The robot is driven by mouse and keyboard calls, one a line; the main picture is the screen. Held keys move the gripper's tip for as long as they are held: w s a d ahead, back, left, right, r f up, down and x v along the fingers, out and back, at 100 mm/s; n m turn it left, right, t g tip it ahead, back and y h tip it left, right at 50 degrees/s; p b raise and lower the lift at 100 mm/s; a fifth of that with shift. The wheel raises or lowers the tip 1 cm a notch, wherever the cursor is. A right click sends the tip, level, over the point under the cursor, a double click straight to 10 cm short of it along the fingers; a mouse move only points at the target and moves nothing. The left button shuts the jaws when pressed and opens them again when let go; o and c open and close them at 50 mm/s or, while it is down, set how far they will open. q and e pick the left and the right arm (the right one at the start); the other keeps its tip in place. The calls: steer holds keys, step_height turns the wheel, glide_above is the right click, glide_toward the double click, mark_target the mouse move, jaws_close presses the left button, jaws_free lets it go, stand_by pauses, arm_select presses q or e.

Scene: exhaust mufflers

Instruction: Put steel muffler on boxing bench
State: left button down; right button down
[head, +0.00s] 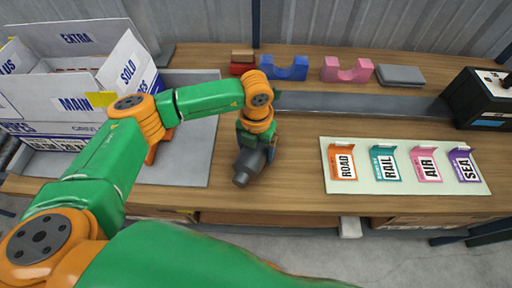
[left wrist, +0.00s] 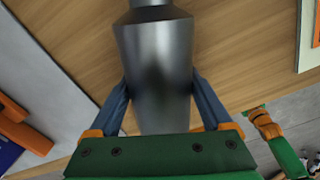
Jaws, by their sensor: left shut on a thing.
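The steel muffler (left wrist: 158,70) is a dark grey metal cylinder with a narrower neck, held between the two fingers of my left gripper (left wrist: 160,118) in the left wrist view. In the head view my left gripper (head: 252,146) points down over the wooden bench (head: 285,170), shut on the muffler (head: 243,172). The muffler is tilted there, its end toward the bench's front edge. I cannot tell whether it touches the bench top.
A pale board (head: 400,187) with several coloured cards lies right. Blue (head: 285,70) and pink (head: 347,71) cradles stand behind a grey strip (head: 350,102). A black machine (head: 480,100) stands far right.

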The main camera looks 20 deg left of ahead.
arm_select(q)
steer(key=shift+f, duration=0.15)
jaws_free()
steer(key=shift+r, duration=0.2)
step_height(320, 180, up, 12)
steer(key=shift+b, duration=1)
